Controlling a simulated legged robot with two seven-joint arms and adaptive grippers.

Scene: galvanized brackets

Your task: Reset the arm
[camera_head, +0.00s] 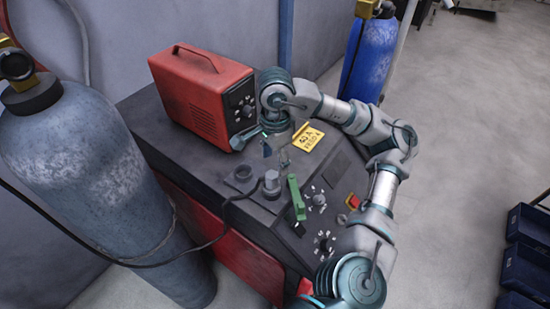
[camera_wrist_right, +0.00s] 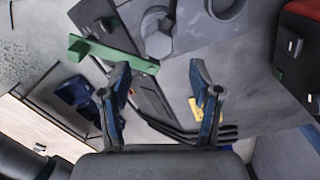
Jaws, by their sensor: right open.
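My right arm comes in from the lower right in the head view and bends over the grey machine (camera_head: 185,150). My right gripper (camera_head: 275,151) hangs above the machine's top, beside the red box (camera_head: 185,92). In the right wrist view the two fingers of the right gripper (camera_wrist_right: 158,78) stand wide apart with nothing between them. A green lever (camera_wrist_right: 112,53) lies beyond the left finger there; it also shows in the head view (camera_head: 296,198). My left gripper is not in view.
A yellow sign (camera_head: 308,137) stands behind the gripper. Knobs (camera_head: 323,241) sit on the machine's sloped panel. A grey gas cylinder (camera_head: 90,170) with a cable stands left, a blue cylinder (camera_head: 372,62) behind. Dark blue crates (camera_head: 527,240) stand at right; floor between is clear.

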